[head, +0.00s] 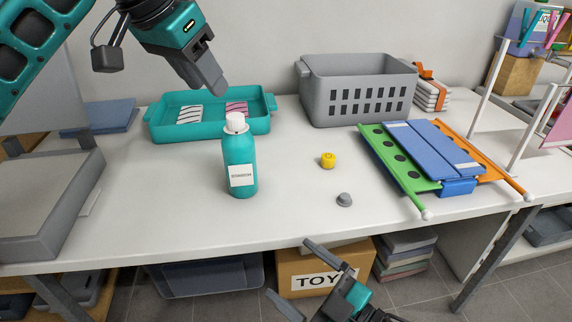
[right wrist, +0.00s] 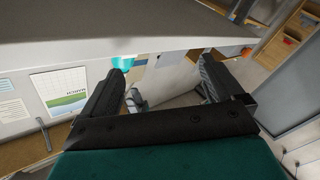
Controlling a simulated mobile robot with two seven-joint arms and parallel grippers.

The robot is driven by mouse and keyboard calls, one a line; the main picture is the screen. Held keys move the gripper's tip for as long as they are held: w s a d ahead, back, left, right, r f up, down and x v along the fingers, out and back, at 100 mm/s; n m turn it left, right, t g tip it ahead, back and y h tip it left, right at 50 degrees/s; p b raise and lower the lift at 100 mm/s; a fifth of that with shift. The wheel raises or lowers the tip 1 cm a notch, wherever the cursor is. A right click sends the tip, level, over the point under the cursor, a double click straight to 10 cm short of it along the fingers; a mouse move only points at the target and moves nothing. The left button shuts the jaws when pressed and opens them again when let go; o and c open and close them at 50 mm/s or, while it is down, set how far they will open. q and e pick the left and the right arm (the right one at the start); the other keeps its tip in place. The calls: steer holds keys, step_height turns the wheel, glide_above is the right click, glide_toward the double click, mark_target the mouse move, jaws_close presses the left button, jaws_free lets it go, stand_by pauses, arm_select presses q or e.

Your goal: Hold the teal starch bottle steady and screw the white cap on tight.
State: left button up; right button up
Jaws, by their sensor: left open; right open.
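The teal starch bottle (head: 240,165) stands upright on the white table, with a pale label on its front. The white cap (head: 235,121) sits on top of its neck; I cannot tell how tightly. My left gripper (head: 212,82) is above and slightly left of the bottle, pointing down and to the right, apart from the cap. It is open and empty, though its fingers overlap in this view. My right gripper (head: 300,273) is open and empty, low in front of the table's front edge. Its two fingers also show in the right wrist view (right wrist: 165,85), with nothing between them.
A yellow cap (head: 328,160) and a grey cap (head: 344,200) lie right of the bottle. A teal tray (head: 160,130) is behind it, a grey basket (head: 357,112) behind right. A folding board (head: 410,176) lies right; a grey box (head: 60,210) stands left. The table front around the bottle is clear.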

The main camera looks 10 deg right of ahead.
steer(key=w+r+n+y, duration=0.2)
steer(key=w+r+n, duration=0.1)
steer(key=r+n, duration=0.4)
steer(key=n+g+h, duration=0.1)
steer(key=n+g, duration=0.1)
steer(key=n, duration=2.2)
glide_toward(232, 144)
steer(key=w+d+f, duration=0.1)
steer(key=w+f, duration=0.1)
steer(key=x, duration=1.2)
steer(key=shift+w+d+f, duration=0.1)
steer(key=shift+w+f, duration=0.05)
steer(key=shift+c, duration=0.4)
steer(key=c, duration=1.2)
